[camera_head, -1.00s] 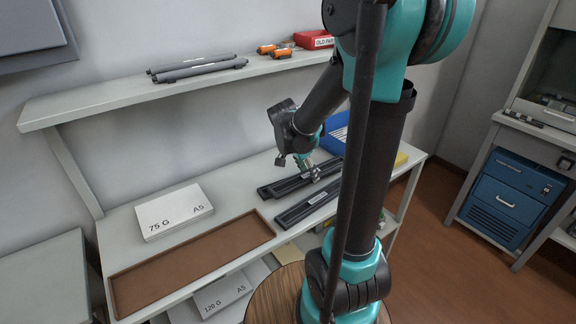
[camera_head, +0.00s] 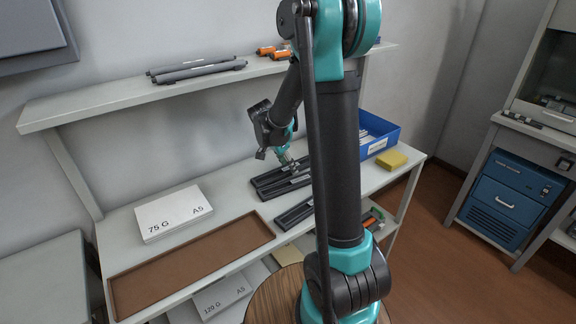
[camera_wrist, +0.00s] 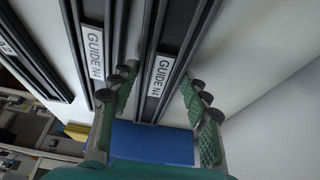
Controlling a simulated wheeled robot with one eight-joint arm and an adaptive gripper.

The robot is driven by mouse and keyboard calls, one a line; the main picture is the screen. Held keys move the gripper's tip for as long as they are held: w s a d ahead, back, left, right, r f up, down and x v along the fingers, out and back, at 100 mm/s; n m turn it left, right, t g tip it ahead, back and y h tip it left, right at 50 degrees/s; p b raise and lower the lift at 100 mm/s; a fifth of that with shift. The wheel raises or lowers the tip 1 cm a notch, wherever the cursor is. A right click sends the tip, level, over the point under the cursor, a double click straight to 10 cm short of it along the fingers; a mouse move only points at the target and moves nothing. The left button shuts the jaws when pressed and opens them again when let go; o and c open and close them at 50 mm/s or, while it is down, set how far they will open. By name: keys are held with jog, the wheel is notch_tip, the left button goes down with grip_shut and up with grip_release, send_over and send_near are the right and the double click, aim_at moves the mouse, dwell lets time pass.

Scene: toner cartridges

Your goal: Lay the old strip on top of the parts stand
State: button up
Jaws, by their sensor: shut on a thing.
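My gripper (camera_wrist: 160,88) is shut on a long dark strip (camera_wrist: 167,45) with a white "GUIDE N" label; its fingers lie on either side of it. In the head view my gripper (camera_head: 292,162) is low over the bench, at the rearmost of the dark strips (camera_head: 266,182). A second labelled strip (camera_wrist: 90,14) lies close beside the held one in the wrist view. A third dark strip (camera_head: 293,214) lies nearer the front edge. I cannot tell whether the held strip touches what is under it. No separate parts stand can be made out.
A brown tray (camera_head: 113,285) and a white paper pack (camera_head: 172,213) are on the bench to the left. A blue bin (camera_head: 384,142) and a yellow block (camera_head: 391,159) are to the right. The shelf (camera_head: 100,106) above holds grey rollers (camera_head: 197,69) and orange items.

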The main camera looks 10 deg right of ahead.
jog(key=shift+f, duration=0.2)
jog(key=o, duration=0.9)
jog(key=shift+r, duration=0.2)
